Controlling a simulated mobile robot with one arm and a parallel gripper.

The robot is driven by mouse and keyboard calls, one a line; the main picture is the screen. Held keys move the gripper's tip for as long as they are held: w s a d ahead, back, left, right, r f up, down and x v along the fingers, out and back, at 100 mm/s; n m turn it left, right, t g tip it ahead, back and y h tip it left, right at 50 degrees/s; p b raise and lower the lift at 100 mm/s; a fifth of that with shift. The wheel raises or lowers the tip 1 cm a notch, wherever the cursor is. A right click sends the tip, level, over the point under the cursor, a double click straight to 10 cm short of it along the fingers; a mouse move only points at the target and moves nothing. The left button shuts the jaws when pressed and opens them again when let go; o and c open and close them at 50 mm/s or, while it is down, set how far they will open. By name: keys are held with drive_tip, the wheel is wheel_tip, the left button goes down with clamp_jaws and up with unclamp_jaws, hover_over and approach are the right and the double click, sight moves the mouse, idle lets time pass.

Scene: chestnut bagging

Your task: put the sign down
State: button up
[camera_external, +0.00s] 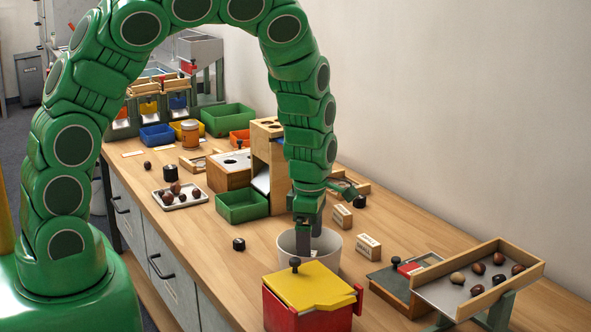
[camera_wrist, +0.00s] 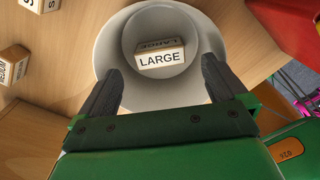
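The sign, a small wooden block marked LARGE (camera_wrist: 162,58), lies inside a round white tub (camera_wrist: 122,30). In the external view the tub (camera_external: 332,264) stands on the bench, and its inside, with the sign, is hidden. My gripper (camera_external: 309,240) points down at the tub with its fingers at or inside the rim. In the wrist view my gripper (camera_wrist: 160,80) is open, with its dark fingers wide apart. The sign shows beyond and between the fingertips, and neither finger touches it.
Two other sign blocks (camera_external: 342,217) (camera_external: 368,246) stand right of the tub. A red box with a yellow lid (camera_external: 312,287) is close in front of it. A tilted tray (camera_external: 440,292) holds several chestnuts at the right. The bench left of the tub is mostly clear around a small black knob (camera_external: 239,244).

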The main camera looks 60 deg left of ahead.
idle(0.6)
wheel_tip(320, 180, up, 7)
idle(0.6)
drive_tip(key=s+r+m+g, duration=0.1)
drive_tip(key=s+r+m, duration=1.2)
drive_tip(key=s+r, duration=0.25)
drive_tip(key=s+r+m, duration=0.2)
drive_tip(key=s+m, duration=0.5)
drive_tip(key=s, duration=0.2)
drive_tip(key=s+a+r+m, duration=0.1)
drive_tip(key=s+r+m, duration=0.2)
drive_tip(key=s+m, duration=0.4)
drive_tip(key=shift+s+r+g, duration=0.15)
drive_tip(key=shift+s+g, duration=0.25)
drive_tip(key=shift+s, duration=0.85)
